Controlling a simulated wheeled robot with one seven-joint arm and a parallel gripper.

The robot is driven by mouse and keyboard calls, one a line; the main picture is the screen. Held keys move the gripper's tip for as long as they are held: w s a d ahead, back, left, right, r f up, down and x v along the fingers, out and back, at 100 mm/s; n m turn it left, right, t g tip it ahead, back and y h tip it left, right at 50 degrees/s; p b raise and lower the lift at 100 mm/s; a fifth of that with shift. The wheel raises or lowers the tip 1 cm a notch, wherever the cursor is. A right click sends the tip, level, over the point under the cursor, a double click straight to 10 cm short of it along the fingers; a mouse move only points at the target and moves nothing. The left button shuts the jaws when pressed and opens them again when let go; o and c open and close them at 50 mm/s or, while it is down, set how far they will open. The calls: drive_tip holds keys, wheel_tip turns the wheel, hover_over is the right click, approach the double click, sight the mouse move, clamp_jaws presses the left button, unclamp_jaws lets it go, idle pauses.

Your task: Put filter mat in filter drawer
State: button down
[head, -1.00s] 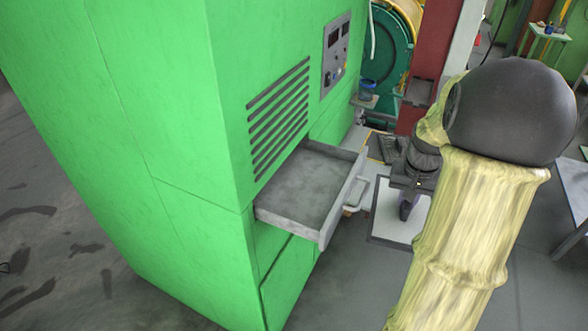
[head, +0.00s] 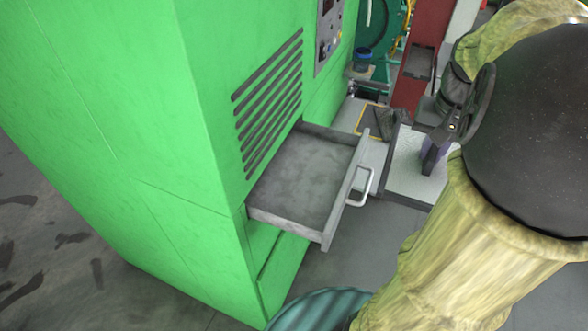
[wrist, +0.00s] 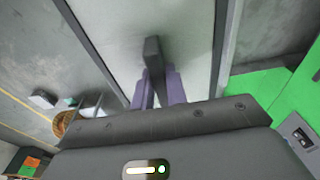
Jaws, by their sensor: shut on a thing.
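The filter mat (head: 408,178) is a flat pale panel with a dark frame, in the head view to the right of the drawer. It also fills the upper middle of the wrist view (wrist: 190,50). My gripper (head: 432,158) has purple fingers, shut on a dark grip piece that stands up from the mat. These fingers also show in the wrist view (wrist: 159,92). The filter drawer (head: 300,180) is a shallow grey tray with a white handle, pulled out of the green cabinet and empty. The mat is outside the drawer, beyond its handle side.
The green cabinet (head: 130,130) with dark vent slots stands left of and behind the drawer. A control panel (head: 328,35) is above it. A blue cup (head: 362,55) sits on a small shelf beyond. A red column (head: 415,65) stands behind the mat.

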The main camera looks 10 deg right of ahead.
sight(399, 153)
drive_tip(key=w+a+y, duration=0.1)
drive_tip(key=w+a+f+t+y+p, duration=0.1)
drive_tip(key=w+a+f+t, duration=0.1)
drive_tip(key=a, duration=0.1)
drive_tip(key=shift+a+y, duration=0.1)
drive_tip(key=shift+y, duration=0.3)
drive_tip(key=w+a+p, duration=0.5)
drive_tip(key=w+a, duration=0.4)
drive_tip(key=a, duration=0.3)
drive_tip(key=a+p+x, duration=0.1)
drive_tip(key=x, duration=0.7)
drive_tip(key=shift+f, duration=0.15)
drive_tip(key=shift+s+a, duration=0.1)
drive_tip(key=shift+s, duration=0.05)
